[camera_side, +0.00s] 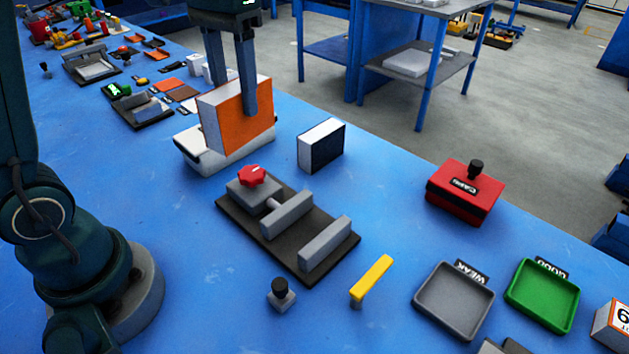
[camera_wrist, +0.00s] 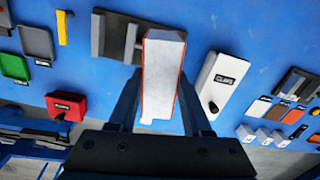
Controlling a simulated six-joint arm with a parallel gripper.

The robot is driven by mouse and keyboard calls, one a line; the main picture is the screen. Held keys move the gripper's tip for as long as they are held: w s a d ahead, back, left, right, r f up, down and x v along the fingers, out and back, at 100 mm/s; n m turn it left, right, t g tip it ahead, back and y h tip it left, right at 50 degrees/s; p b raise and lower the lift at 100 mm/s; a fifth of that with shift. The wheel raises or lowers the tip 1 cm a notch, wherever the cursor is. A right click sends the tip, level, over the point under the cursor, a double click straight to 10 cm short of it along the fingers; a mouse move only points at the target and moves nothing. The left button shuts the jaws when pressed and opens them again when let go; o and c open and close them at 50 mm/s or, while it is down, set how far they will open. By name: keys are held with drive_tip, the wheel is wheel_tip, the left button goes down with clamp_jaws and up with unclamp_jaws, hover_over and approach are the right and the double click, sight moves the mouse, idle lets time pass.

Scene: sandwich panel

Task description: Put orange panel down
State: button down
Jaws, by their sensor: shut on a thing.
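The orange panel (camera_side: 250,122) is a thick block with an orange face and a pale side, upright in my gripper (camera_side: 236,98). One finger lies across its orange face; the other is mostly hidden behind it. In the wrist view the panel (camera_wrist: 160,75) shows a pale broad face with thin orange edges, between the two fingers (camera_wrist: 160,105). In the side view its lower edge overlaps a white device (camera_side: 240,158); the wrist view shows this device (camera_wrist: 222,75) to the right, apart from the panel. I cannot tell how far the panel's bottom is above the blue table.
A dark-faced panel (camera_side: 325,148) stands upright on the blue table (camera_side: 160,205). A clamp fixture with a red knob (camera_side: 288,225) lies in front. A red box (camera_side: 464,195), a grey tray (camera_side: 454,302), a green tray (camera_side: 542,297) and a yellow bar (camera_side: 371,280) are at the right.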

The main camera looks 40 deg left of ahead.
drive_tip(key=w+d+r+m, duration=0.1)
drive_tip(key=d+r, duration=0.2)
drive_tip(key=d, duration=0.9)
drive_tip(key=shift+w+r+m, duration=0.15)
drive_tip(key=shift+w+m, duration=0.05)
drive_tip(key=shift+m, duration=0.2)
wheel_tip(320, 180, down, 18)
drive_tip(key=shift+r, duration=0.2)
drive_tip(key=shift+c, duration=1.7)
unclamp_jaws()
drive_tip(key=shift+f, duration=0.1)
